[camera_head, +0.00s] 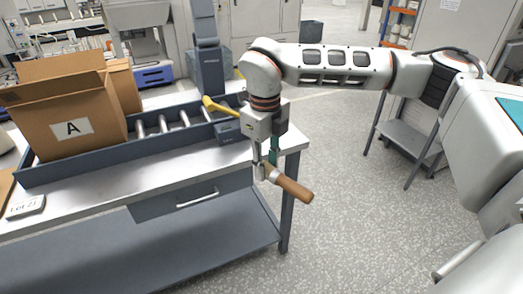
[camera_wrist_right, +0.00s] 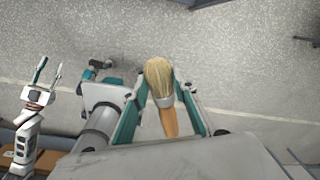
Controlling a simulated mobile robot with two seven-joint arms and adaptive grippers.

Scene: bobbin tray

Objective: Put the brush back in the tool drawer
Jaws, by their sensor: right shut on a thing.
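The brush has a brown wooden handle (camera_head: 292,187) and pale bristles (camera_wrist_right: 159,76). My right gripper (camera_head: 266,170) is shut on the brush and holds it in the air just off the table's right end. In the right wrist view the brush lies between the teal fingers of my right gripper (camera_wrist_right: 163,112). The drawer (camera_head: 165,209) is a grey front with a silver handle under the tabletop, and it looks closed. My left gripper (camera_wrist_right: 44,80) shows only in the right wrist view, at the left, with its fingers spread and empty.
The workbench (camera_head: 90,200) has a lower shelf. On it stand a dark roller conveyor (camera_head: 75,167), an open cardboard box marked A (camera_head: 95,105), a yellow-handled item (camera_head: 218,108) and a lot card (camera_head: 26,206). A grey stand (camera_head: 415,140) is farther right.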

